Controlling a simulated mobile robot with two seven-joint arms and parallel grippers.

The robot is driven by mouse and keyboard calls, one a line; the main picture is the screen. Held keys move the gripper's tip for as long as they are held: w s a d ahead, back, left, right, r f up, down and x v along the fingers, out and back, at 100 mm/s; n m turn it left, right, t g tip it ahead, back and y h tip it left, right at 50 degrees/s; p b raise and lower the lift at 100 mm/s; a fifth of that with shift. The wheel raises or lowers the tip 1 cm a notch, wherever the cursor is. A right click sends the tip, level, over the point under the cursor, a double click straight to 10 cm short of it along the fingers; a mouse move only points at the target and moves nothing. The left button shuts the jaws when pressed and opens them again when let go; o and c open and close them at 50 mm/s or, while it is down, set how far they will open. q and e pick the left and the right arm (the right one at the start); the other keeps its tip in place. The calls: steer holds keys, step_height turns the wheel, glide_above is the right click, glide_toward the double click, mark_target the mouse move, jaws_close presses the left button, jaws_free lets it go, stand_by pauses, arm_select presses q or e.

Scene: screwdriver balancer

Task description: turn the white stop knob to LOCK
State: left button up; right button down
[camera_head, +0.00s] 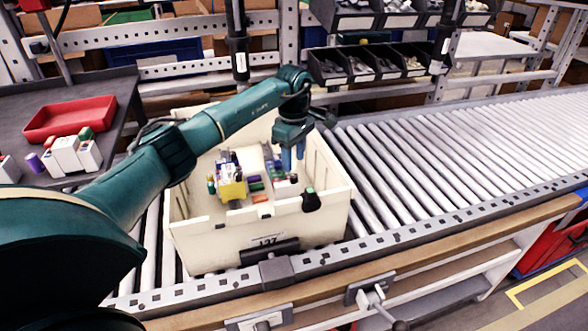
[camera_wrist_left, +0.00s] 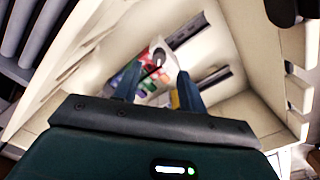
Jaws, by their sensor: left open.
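I cannot make out a clear white stop knob or a LOCK mark. Two pale metal fittings with knob-like parts sit on the conveyor's front side: one fitting (camera_head: 371,291) right of the bin, and another fitting (camera_head: 260,321) cut by the bottom edge. Their settings cannot be read. My left gripper (camera_head: 293,158) is open and points down into the cream bin (camera_head: 200,240), beside small coloured items (camera_head: 232,187), well away from both fittings. In the left wrist view its blue fingers (camera_wrist_left: 158,90) are apart, with coloured items beyond them. My right gripper is out of view.
The bin stands on the roller conveyor (camera_head: 440,150), whose rollers are bare to the right. A grey block (camera_head: 277,271) sits on the front rail. A red tray (camera_head: 70,118) and small boxes (camera_head: 70,155) are on the left table. Dark parts bins (camera_head: 365,65) stand behind.

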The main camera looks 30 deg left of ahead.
mark_target(294, 175)
arm_select(q)
step_height(294, 175, down, 5)
steer(key=shift+f, duration=0.1)
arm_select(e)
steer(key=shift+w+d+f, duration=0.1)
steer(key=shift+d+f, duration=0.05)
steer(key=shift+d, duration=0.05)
arm_select(q)
jaws_close()
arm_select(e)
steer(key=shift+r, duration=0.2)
